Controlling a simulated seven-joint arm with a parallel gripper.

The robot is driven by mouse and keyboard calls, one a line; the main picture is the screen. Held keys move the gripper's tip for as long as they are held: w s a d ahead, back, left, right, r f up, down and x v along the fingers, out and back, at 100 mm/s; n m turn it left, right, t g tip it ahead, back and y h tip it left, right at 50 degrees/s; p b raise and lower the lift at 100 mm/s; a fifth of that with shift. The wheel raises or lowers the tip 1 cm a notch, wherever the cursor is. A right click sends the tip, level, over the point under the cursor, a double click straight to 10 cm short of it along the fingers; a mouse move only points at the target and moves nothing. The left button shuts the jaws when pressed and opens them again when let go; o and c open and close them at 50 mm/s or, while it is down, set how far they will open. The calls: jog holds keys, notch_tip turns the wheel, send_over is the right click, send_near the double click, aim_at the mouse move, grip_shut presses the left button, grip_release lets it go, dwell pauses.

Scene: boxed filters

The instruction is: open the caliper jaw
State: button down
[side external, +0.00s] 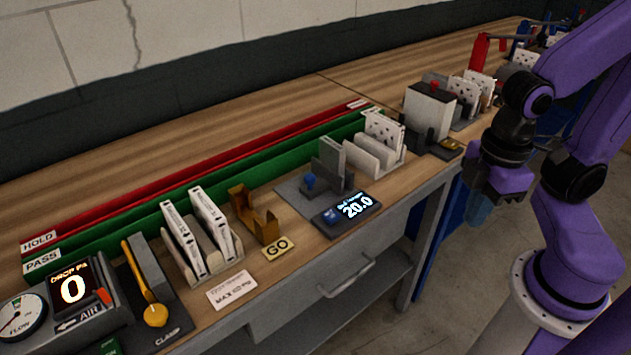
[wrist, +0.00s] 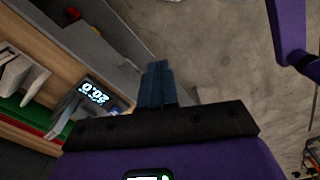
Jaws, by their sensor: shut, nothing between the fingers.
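The caliper (side external: 325,183) is a grey plate with upright grey jaw blocks and a blue knob (side external: 309,181), near the bench's front edge. Its display (side external: 347,208) reads 20.0 and also shows in the wrist view (wrist: 94,93), turned over. I cannot tell the gap between the caliper jaws. My gripper (side external: 478,212) hangs off the front of the bench, right of the caliper and well apart from it. In the wrist view its blue fingers (wrist: 157,85) are together and empty, over the floor.
Filter racks (side external: 375,155) stand right of the caliper. An orange-brown holder (side external: 255,215), a GO sign (side external: 277,247) and another filter rack (side external: 205,255) stand left. Green and red channels (side external: 150,195) run behind. A drop gauge (side external: 73,290) reads 0. The space around my gripper is clear.

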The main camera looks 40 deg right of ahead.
jog(key=c, duration=1.1)
grip_release()
jog(key=shift+w+a, duration=0.15)
jog(key=shift+c, duration=0.2)
jog(key=o, duration=0.3)
jog(key=w+a+r+m, duration=0.3)
jog(key=w+a+m, duration=0.1)
jog(key=w, duration=0.4)
jog(key=shift+a+m, duration=0.35)
jog(key=shift+m, duration=0.35)
notch_tip(320, 180, up, 4)
jog(key=m, duration=1.6)
send_over(310, 176)
notch_tip(310, 176, down, 17)
jog(key=shift+f, duration=0.15)
